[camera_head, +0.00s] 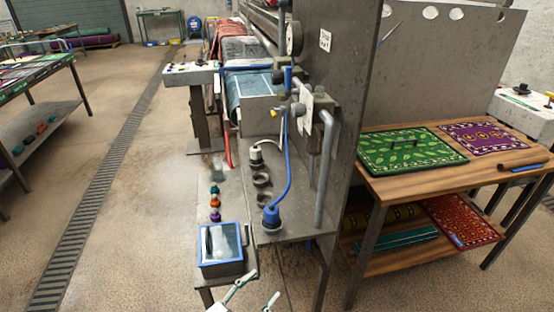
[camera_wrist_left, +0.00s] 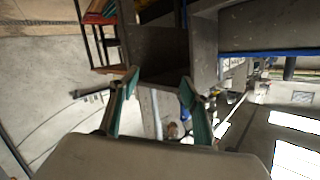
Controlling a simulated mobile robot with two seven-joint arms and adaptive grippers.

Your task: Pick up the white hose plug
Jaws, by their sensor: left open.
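The white hose plug (camera_head: 256,153) stands upright at the far end of a grey metal ledge, with a white hose looping up from it. A blue plug (camera_head: 271,217) on a blue hose sits at the near end of the same ledge. My left gripper (camera_head: 260,290) is at the bottom of the head view, open and empty, well short of the white plug. In the left wrist view its green-padded fingers (camera_wrist_left: 159,88) are spread with nothing between them. I cannot make out the white plug for certain there. My right gripper is not in view.
Empty dark sockets (camera_head: 262,180) lie between the plugs. A blue-rimmed box (camera_head: 221,250) and several small coloured knobs (camera_head: 215,202) stand left of the ledge. Grey pipes (camera_head: 325,165) and a tall metal panel (camera_head: 337,60) close the right side. A wooden table (camera_head: 385,183) holds rugs.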

